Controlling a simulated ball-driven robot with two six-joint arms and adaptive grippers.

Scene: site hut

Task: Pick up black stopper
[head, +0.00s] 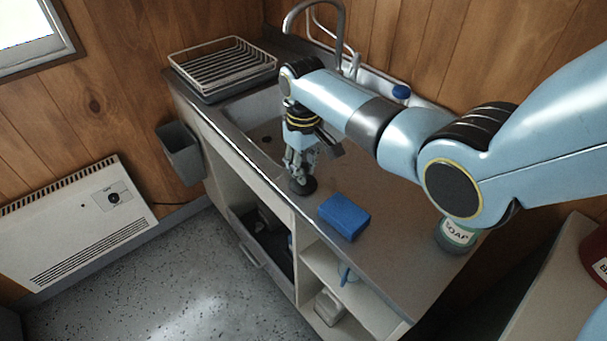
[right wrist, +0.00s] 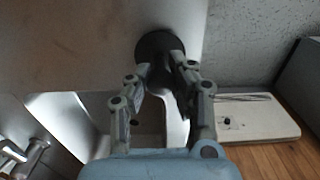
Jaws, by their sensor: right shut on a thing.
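The black stopper (head: 302,186) is a dark round disc at the front edge of the steel counter, just right of the sink. My right gripper (head: 300,170) points down over it with its fingers shut on its upper part. In the right wrist view, the stopper (right wrist: 157,46) sits at the tips of my right gripper (right wrist: 164,76), over the pale counter. Its grasped part is partly hidden by the fingers. I cannot tell whether it still touches the counter. My left gripper is not in view.
A blue sponge (head: 344,216) lies on the counter right of the stopper. A soap bottle (head: 456,235) stands further right, partly behind my arm. The sink (head: 262,135), tap (head: 338,30) and dish rack (head: 222,66) are to the left and back. A grey bin (head: 180,152) hangs at the counter's left side.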

